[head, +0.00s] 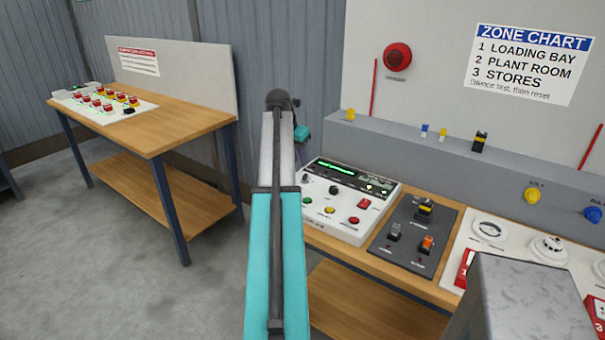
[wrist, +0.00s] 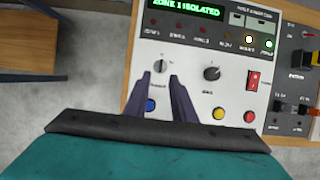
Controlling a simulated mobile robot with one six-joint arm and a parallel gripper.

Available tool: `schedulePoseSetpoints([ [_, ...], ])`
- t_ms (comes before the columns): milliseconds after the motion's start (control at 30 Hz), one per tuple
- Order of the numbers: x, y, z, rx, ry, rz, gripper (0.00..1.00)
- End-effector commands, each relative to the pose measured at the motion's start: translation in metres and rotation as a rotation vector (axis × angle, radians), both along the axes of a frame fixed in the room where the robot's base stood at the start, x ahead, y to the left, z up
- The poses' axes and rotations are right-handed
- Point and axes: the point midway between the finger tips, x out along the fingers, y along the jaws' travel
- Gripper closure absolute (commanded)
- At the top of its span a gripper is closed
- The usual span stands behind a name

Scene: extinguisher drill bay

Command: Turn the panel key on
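The white control panel (head: 345,215) sits on the wooden bench and also fills the upper part of the wrist view (wrist: 190,90). A small round switch (wrist: 160,66), which looks like the panel key, is at its left side; its light mark points roughly up the picture. Its label is too small to read. My gripper (wrist: 160,78) is open and empty. Its two dark fingers point at this switch, one tip on each side of it in the picture; I cannot tell the gap in depth.
A black selector knob (wrist: 212,73) and a red rocker switch (wrist: 253,79) are right of the small switch. Blue (wrist: 150,104), yellow (wrist: 219,114) and red (wrist: 249,116) buttons lie below. The display (wrist: 187,8) reads "ZONE 1 ISOLATED". A dark switch plate (head: 415,235) stands beside the panel.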

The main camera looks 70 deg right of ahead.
Motion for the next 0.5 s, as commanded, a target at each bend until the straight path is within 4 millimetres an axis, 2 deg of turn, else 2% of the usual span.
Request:
schedulePoseSetpoints([
  [500, -0.006, -0.023, -0.057, 0.001, 0.001, 0.0, 0.77],
])
